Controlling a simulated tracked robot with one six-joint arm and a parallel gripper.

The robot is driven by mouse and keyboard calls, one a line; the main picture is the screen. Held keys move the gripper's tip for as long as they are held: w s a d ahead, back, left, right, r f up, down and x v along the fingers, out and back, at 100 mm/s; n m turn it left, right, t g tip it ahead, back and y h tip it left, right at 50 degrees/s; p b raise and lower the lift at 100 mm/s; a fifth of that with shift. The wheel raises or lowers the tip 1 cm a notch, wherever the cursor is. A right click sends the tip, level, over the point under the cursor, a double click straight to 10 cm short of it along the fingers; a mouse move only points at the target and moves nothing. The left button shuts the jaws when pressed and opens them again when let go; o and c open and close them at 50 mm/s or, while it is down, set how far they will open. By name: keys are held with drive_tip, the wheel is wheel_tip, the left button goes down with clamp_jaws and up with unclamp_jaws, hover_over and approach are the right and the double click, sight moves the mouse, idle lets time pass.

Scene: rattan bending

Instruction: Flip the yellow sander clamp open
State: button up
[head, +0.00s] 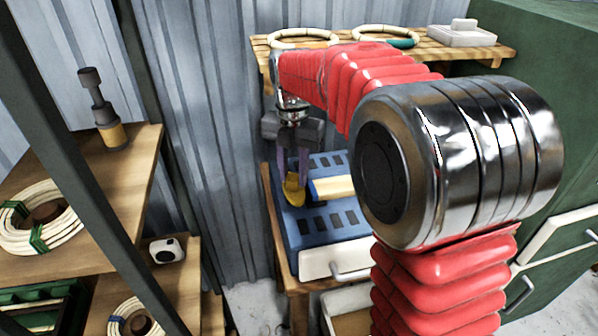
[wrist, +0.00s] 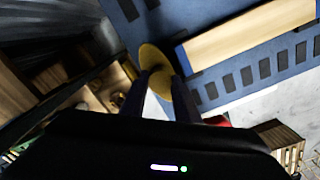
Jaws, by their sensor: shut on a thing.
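The yellow sander clamp (head: 293,190) is at the left side of the blue slotted sander top (head: 325,220). My gripper (head: 293,172) reaches down to it from above, its two purplish fingers shut on the clamp. In the wrist view the clamp (wrist: 155,62) shows as a yellow rounded plate between and beyond the dark fingers of my gripper (wrist: 160,82). Part of the clamp is hidden behind the fingers. A yellow-and-cream block (head: 331,188) lies on the sander top just right of the clamp, and it also shows in the wrist view (wrist: 250,35).
A wooden shelf (head: 490,52) with rattan rings (head: 300,37) and a grey-white box (head: 461,34) is behind my arm. A wooden rack (head: 130,185) with coils (head: 40,225) stands left. A green cabinet (head: 560,130) stands right. A corrugated wall (head: 210,120) closes the back.

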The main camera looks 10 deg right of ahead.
drive_tip(key=shift+a+r, duration=0.15)
drive_tip(key=o, duration=1)
drive_tip(key=shift+o, duration=0.2)
